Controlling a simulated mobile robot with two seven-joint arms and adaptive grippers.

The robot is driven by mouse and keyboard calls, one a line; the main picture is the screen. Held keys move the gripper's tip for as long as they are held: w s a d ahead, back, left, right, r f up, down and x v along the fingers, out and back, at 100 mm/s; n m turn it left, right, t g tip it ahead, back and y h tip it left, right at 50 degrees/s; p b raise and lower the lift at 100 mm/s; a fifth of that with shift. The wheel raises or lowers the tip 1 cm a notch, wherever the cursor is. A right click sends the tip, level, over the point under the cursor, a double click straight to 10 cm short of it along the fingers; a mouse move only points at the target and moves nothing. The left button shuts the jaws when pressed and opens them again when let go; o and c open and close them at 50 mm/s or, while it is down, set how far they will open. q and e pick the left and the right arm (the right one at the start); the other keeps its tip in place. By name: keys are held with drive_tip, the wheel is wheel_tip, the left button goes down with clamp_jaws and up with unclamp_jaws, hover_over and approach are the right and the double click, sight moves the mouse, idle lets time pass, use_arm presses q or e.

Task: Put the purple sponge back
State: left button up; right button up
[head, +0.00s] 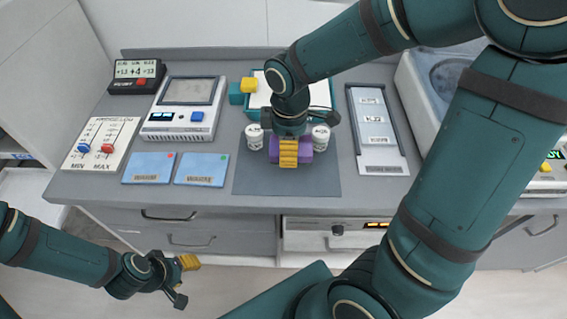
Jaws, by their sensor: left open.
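The purple sponge (305,153) is on the dark grey mat (260,183) on the counter, between two white labelled jars (254,137) and (320,138). My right gripper (289,152) reaches down over it. One yellow fingertip is in front of the sponge; the other finger is hidden, so I cannot tell whether it grips. I cannot tell whether the sponge touches the mat. My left gripper (182,280) is open and empty, low in front of the counter at lower left. A teal tray with a white inside (258,102) stands behind the mat, partly covered by my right arm.
Yellow and teal blocks (236,94) are by the tray's left side. Two blue cards (201,169) lie left of the mat. A device with a screen (185,106), a slider panel (100,143) and a timer (138,76) stand further left. A labelled panel (377,130) lies right.

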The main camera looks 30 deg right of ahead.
drive_tip(key=b, duration=0.1)
hover_over(288, 176)
wheel_tip(288, 176, down, 5)
drive_tip(key=shift+s+r, duration=0.1)
drive_tip(key=shift+r, duration=0.1)
drive_tip(key=shift+f+b, duration=0.7)
drive_tip(key=shift+f, duration=1.35)
drive_tip(key=shift+f, duration=0.1)
drive_tip(key=shift+f, duration=0.15)
drive_tip(key=o, duration=0.8)
drive_tip(key=shift+o, duration=0.2)
